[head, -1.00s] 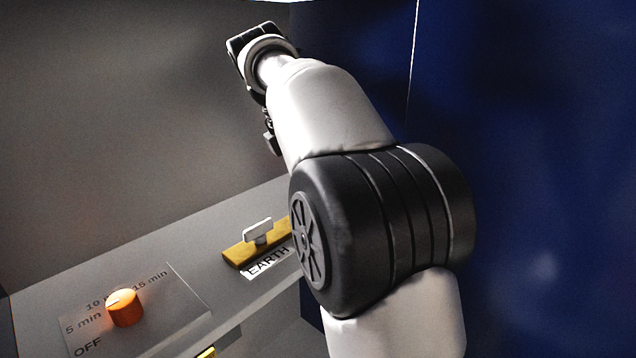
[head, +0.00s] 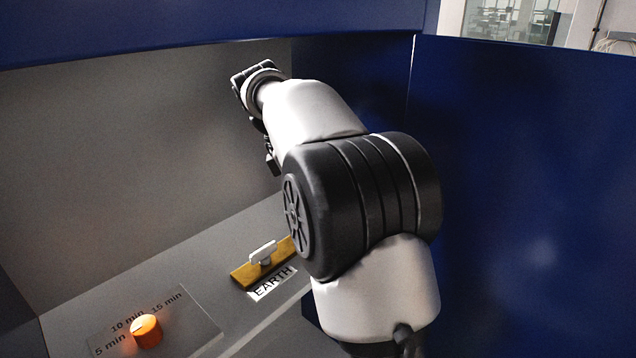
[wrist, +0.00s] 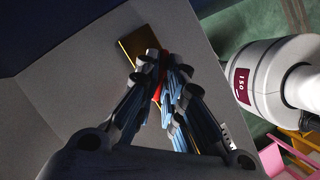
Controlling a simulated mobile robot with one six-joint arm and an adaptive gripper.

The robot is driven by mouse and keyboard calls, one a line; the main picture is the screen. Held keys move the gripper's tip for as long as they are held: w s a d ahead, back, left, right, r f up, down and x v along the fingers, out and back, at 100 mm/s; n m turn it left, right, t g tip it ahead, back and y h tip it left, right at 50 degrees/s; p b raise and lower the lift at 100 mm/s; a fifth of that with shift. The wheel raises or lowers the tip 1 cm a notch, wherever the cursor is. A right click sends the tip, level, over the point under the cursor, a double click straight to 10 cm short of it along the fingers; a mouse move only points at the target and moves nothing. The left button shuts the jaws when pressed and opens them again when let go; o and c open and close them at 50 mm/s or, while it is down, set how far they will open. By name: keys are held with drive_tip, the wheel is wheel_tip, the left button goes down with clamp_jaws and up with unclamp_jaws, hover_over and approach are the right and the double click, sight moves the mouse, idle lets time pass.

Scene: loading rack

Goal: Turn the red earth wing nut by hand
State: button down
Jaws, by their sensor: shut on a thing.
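The red wing nut (wrist: 157,92) shows only as a small red patch in the wrist view, between the fingers of my gripper (wrist: 160,72). My gripper is shut on it, and the fingers hide most of its shape. It sits over the brass bar (wrist: 143,40), which also shows in the head view (head: 247,276) beside the EARTH label (head: 272,283). In the head view my arm hides the red wing nut and the bar's far end. A pale wing nut (head: 263,253) stands on the near part of the bar there.
An orange timer knob (head: 146,331) sits on the ledge at the lower left. A grey wall (head: 130,140) rises behind the ledge, and a blue panel (head: 530,200) stands at the right. Pink furniture (wrist: 285,152) is on the floor in the wrist view.

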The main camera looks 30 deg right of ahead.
drive_tip(key=m+p, duration=0.2)
drive_tip(key=m+g+p, duration=0.1)
drive_tip(key=p, duration=0.1)
drive_tip(key=shift+w+d+r+m+y, duration=0.1)
drive_tip(key=shift+r+m+y, duration=0.1)
drive_tip(key=shift+m+y, duration=0.15)
drive_tip(key=m, duration=0.2)
drive_tip(key=m+g+y, duration=0.1)
drive_tip(key=shift+w+d+f+m+p, duration=0.1)
drive_tip(key=shift+f+m+p, duration=0.05)
drive_tip(key=shift+m+p, duration=0.2)
drive_tip(key=m+y, duration=0.1)
drive_tip(key=m, duration=0.3)
drive_tip(key=shift+d+g+y, duration=0.1)
drive_tip(key=shift+g+y, duration=0.2)
drive_tip(key=shift+y, duration=0.05)
drive_tip(key=m, duration=0.2)
drive_tip(key=m+y, duration=0.1)
drive_tip(key=m, duration=0.1)
drive_tip(key=shift+d+m+y, duration=0.1)
drive_tip(key=shift+m+y, duration=0.2)
drive_tip(key=c, duration=1.7)
unclamp_jaws()
